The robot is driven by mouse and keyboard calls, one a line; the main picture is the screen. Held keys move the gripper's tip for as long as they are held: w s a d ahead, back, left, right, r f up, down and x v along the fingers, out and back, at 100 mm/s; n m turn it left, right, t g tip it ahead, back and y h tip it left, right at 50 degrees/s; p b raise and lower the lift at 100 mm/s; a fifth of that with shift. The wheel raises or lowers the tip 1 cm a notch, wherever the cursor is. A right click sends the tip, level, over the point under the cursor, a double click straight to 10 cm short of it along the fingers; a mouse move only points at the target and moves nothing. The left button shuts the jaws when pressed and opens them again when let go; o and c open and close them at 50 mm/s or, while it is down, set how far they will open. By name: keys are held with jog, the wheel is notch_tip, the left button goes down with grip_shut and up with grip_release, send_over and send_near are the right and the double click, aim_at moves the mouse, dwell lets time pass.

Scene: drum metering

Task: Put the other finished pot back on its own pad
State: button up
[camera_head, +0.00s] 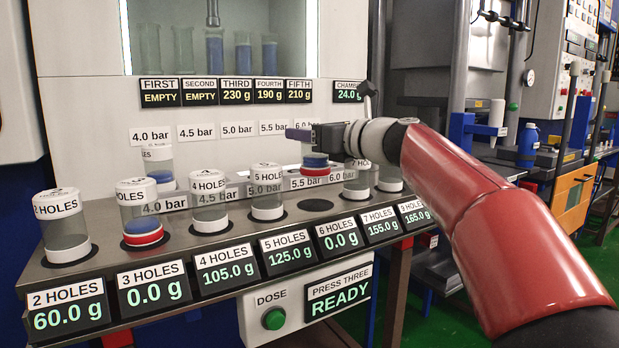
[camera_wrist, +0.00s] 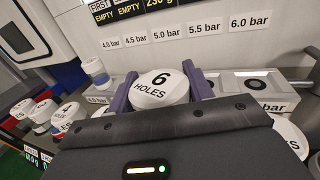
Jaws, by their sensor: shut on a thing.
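My gripper (camera_head: 300,133) is shut on the clear pot with the white "6 HOLES" lid (camera_wrist: 160,88); its two purple fingers sit on either side of the lid. In the head view the held pot shows a blue and red lower part (camera_head: 315,164), above the front of the rear rack near the 5.5 bar label. Whether it touches the rack I cannot tell. The empty dark round pad (camera_head: 316,205) lies behind the "6 HOLES" display (camera_head: 340,238), which reads 0.0 g, between the 5 HOLES and 7 HOLES pots.
The 5 HOLES pot (camera_head: 266,192) and 7 HOLES pot (camera_head: 357,182) flank the empty pad. The 3 HOLES pot (camera_head: 139,212) stands on its pad with a red and blue lower part. Another pot (camera_head: 158,166) stands at the 4.0 bar place. The press display (camera_head: 340,292) reads READY.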

aim_at(310, 163)
jog(key=shift+f+b, duration=0.9)
jog(key=shift+f, duration=2.05)
jog(key=shift+f, duration=0.1)
jog(key=o, duration=1.3)
